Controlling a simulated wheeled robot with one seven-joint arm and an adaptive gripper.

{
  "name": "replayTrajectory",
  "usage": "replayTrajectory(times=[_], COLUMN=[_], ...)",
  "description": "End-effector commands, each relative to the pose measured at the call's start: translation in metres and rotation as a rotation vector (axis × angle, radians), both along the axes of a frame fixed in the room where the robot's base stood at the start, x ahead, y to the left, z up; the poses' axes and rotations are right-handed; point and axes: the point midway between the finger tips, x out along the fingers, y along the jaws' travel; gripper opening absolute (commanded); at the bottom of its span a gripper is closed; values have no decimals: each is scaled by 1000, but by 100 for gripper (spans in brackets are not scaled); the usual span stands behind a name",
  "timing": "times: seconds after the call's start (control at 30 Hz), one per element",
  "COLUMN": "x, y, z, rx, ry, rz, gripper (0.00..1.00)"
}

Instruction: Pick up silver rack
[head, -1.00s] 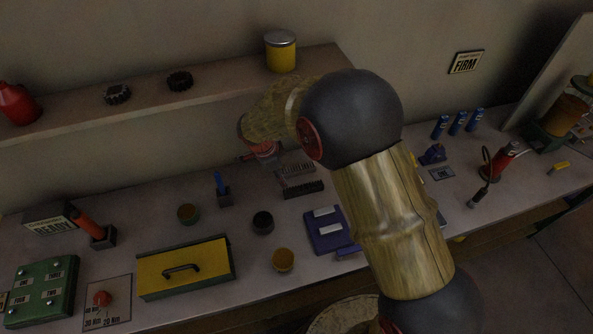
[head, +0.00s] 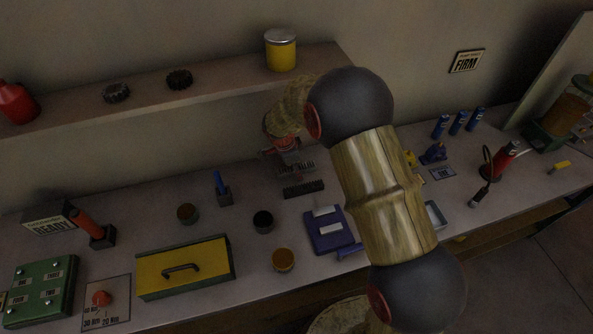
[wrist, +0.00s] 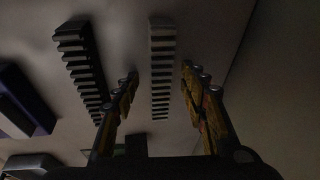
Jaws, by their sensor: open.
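The silver rack (wrist: 162,58) is a narrow grey toothed strip lying on the bench, in the middle of the wrist view. In the head view it (head: 298,168) is partly hidden by my gripper (head: 286,155). In the wrist view my gripper (wrist: 159,76) is open, with one finger on each side of the silver rack's line and nothing held. I cannot tell how far the fingertips are above the bench. A similar black rack (wrist: 82,62) lies to the left in the wrist view. It shows in front of the silver one in the head view (head: 303,188).
A purple-blue block (head: 328,231) with pale pieces lies in front of the racks. A shelf (head: 220,88) with a yellow tin (head: 281,51) overhangs behind. Small pots, a blue pen holder (head: 223,193) and a yellow-lidded box (head: 184,267) stand to the left.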

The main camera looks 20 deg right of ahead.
Motion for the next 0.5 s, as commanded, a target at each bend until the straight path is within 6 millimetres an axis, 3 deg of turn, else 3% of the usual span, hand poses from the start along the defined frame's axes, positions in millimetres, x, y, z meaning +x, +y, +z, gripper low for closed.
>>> replayTrajectory(times=[0.17,0.5], x=[0,0], y=[0,0], z=[0,0], rx=[0,0], ry=[-1,-1], rz=[0,-1], gripper=[43,24])
